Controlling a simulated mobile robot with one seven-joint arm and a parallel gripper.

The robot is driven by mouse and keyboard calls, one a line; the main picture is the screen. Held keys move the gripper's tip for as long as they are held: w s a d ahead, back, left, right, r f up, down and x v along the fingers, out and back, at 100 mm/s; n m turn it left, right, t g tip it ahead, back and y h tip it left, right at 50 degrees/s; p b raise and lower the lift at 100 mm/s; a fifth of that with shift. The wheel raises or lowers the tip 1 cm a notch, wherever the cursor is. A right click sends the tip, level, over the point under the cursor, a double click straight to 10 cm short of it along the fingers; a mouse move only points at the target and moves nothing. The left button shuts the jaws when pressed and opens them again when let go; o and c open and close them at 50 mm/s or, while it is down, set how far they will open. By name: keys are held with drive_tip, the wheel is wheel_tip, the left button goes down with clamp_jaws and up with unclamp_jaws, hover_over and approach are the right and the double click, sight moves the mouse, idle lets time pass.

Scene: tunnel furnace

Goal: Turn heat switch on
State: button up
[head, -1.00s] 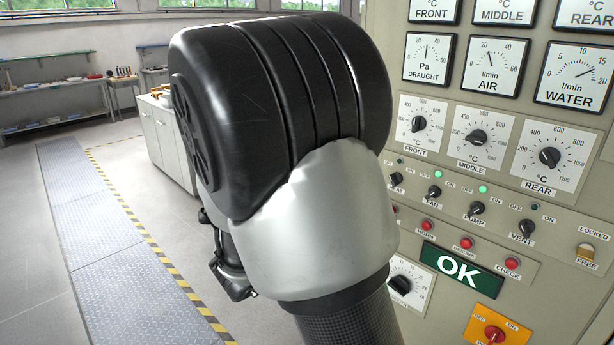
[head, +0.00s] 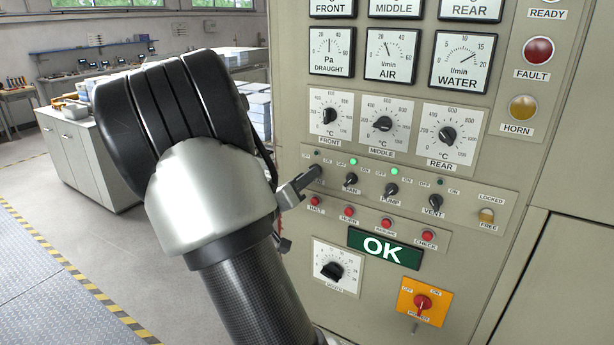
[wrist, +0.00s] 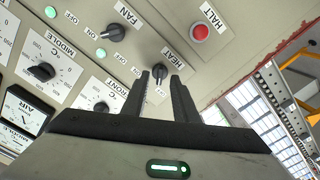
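The heat switch is a small black knob (wrist: 159,71) with a white HEAT label beside it in the wrist view. Its pale pointer mark faces my gripper side. My gripper (wrist: 160,78) is open, with one dark finger on each side of the knob. The fingertips are close to it, but I cannot tell whether they touch. The indicator lamp (head: 317,153) above that spot looks dark.
The fan switch (head: 351,180), pump switch (head: 391,191) and vent switch (head: 435,205) lie to the right. Fan and pump lamps glow green. Red buttons, including HALT (head: 315,201), sit just below. A green OK display (head: 384,248) is lower. Open floor lies left.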

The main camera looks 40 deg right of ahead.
drive_tip(key=shift+x, duration=0.8)
clamp_jaws()
drive_tip(key=shift+m+b, duration=6)
drive_tip(key=shift+m, duration=0.9)
